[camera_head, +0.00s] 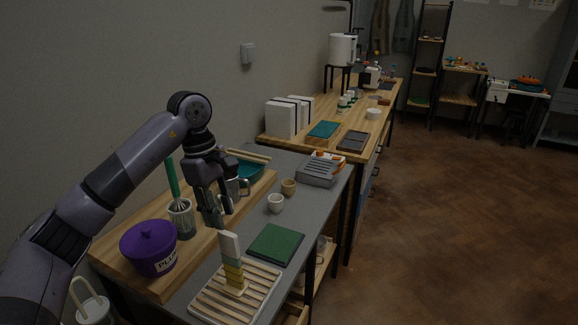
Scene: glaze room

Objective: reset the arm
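My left gripper (218,218) hangs fingers down over the near bench, at the edge between its wooden board and grey top. Its fingers look spread apart, and nothing shows between them. The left arm comes in from the lower left and bends at a high elbow. A metal mug (236,187) stands just behind the gripper and is partly hidden by it. My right gripper is not in view.
A purple lidded pot (150,250) and a cup with a green-handled whisk (181,218) stand left of the gripper. A white cup (275,203), a green mat (276,244) and a slatted rack (212,305) are on the grey top (222,275). The floor at right is clear.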

